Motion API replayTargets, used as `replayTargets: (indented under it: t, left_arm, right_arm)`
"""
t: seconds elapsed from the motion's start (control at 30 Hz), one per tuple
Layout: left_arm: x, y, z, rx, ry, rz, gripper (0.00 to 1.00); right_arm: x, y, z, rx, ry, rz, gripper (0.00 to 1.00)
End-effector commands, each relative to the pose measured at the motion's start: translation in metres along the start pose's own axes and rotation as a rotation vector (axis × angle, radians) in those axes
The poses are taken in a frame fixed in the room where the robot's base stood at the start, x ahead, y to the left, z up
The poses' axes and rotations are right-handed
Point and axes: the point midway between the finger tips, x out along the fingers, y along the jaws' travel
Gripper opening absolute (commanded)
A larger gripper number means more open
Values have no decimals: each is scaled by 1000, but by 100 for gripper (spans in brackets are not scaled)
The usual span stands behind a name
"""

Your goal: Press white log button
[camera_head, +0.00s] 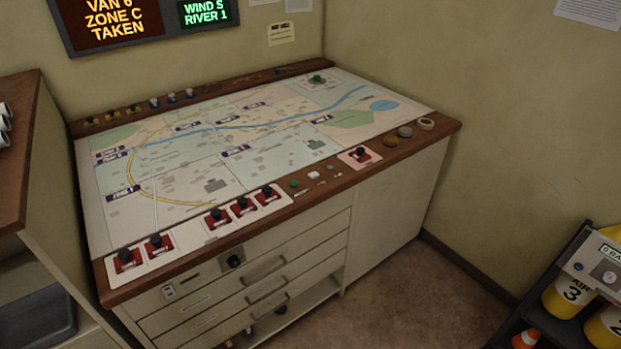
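The dispatch console (390,215) stands against the back wall with a map on its top. A small white button (314,174) sits on the brown front rail, right of a green button (294,184). Its label is too small to read, so I cannot tell for sure that it is the log button. Nothing covers it. Neither of my grippers is in the view.
Several black-knobbed red switches (218,215) line the front edge, with one more (360,154) right of the white button. Drawers are below. A rack with yellow cylinders (566,296) stands at lower right. A wooden-sided cabinet (22,150) is at left. The carpet (400,292) in front is clear.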

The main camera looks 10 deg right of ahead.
Motion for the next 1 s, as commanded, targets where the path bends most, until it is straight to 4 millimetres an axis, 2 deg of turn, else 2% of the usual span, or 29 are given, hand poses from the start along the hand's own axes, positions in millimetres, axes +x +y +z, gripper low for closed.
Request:
replayTargets:
  t: [0.43,0.73,1.0]
  left_arm:
    - [0,0,0,0,0,0,77]
    - [0,0,0,0,0,1,77]
    - [0,1,0,0,0,1,77]
  right_arm:
    - [0,-4,0,1,1,-4,40]
    - [0,-4,0,0,1,-4,1]
    - [0,-4,0,0,1,-4,0]
